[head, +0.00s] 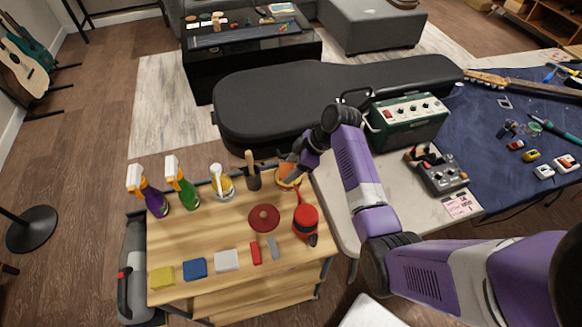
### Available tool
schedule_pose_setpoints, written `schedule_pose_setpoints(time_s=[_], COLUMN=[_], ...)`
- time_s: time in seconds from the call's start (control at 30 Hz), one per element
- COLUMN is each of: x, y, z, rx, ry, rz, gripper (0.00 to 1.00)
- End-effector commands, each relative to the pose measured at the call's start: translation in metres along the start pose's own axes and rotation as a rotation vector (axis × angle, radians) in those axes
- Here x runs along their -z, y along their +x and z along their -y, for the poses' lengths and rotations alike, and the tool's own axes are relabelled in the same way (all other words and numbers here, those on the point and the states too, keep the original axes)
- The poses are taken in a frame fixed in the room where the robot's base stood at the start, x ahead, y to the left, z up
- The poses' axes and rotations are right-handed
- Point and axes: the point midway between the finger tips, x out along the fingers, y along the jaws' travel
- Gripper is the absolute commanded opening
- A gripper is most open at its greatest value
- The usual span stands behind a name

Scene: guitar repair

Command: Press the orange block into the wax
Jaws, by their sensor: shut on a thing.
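The orange block (285,169) is at the back right corner of the wooden cart top. My gripper (291,173) is shut on it and reaches in from the right. The wax (288,185) looks like a round, orange-yellow shallow dish or tin directly under the block. The block is at or just above the wax; I cannot tell whether they touch. My gripper hides part of both.
Several coloured blocks line the front edge.

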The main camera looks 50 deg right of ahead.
Motion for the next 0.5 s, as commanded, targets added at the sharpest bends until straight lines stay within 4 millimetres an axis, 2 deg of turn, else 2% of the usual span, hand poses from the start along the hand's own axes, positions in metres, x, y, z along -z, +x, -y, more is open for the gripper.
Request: schedule_pose_setpoints(time_s=[0.03, 0.5], x=[0.004, 0.022], y=[-0.007, -0.037], z=[0.000, -0.001], rx=[-0.001, -0.002], ry=[-0.001, -0.001], rz=[-0.001, -0.002], gripper=[0.20, 0.20])
